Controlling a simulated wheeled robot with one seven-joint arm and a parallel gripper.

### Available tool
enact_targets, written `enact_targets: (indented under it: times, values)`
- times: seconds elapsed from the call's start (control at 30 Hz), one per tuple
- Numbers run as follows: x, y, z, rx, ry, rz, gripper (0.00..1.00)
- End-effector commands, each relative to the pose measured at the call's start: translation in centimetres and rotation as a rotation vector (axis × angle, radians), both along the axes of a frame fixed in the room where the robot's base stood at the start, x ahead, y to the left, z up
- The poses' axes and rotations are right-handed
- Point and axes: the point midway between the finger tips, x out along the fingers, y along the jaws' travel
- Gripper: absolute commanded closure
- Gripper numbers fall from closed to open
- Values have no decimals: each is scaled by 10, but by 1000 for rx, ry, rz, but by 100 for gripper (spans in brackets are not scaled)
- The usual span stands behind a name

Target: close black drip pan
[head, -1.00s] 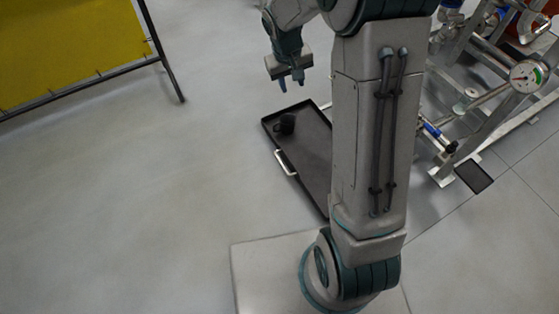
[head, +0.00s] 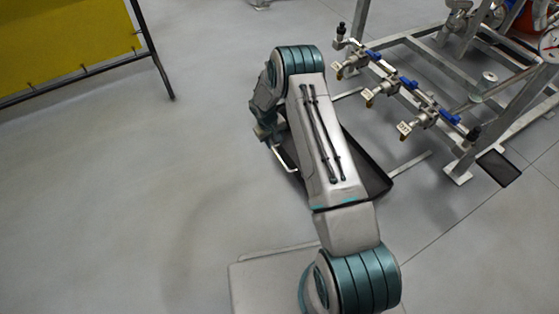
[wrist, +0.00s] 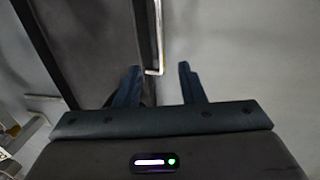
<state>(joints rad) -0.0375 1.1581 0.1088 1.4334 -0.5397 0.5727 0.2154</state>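The black drip pan (head: 374,172) lies low at the foot of the metal skid, pulled out onto the floor, with my arm covering its middle. Its pale bar handle (head: 286,157) is on the pan's left side. In the wrist view, the pan (wrist: 95,40) fills the upper left and the handle (wrist: 158,35) runs along its edge. My gripper (wrist: 159,68) is open, with the handle's near end showing between its two fingertips. I cannot tell whether either finger touches it. In the head view my arm hides the fingers.
The metal skid frame (head: 470,140) with blue-handled valves (head: 408,83) stands right of the pan. A small black mat-like piece (head: 497,168) lies by its foot. A yellow panel (head: 65,45) stands at the upper left. The grey floor (head: 150,190) to the left is clear.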

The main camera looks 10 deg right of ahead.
Motion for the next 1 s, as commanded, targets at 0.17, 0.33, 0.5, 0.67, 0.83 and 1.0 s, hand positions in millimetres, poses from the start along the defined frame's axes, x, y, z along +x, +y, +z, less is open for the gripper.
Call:
enact_targets:
  times: [0.17, 0.33, 0.5, 0.67, 0.83, 1.0]
  values:
    - [1, -6, -35, 1, 2, -2, 64]
    - [3, -12, -72, 1, 2, -2, 64]
    - [5, -19, -103, 0, 2, -2, 64]
    - [7, -22, -121, 0, 1, -1, 64]
    - [8, -23, -127, 0, 0, -1, 64]
    - [8, -23, -127, 0, 0, -1, 64]
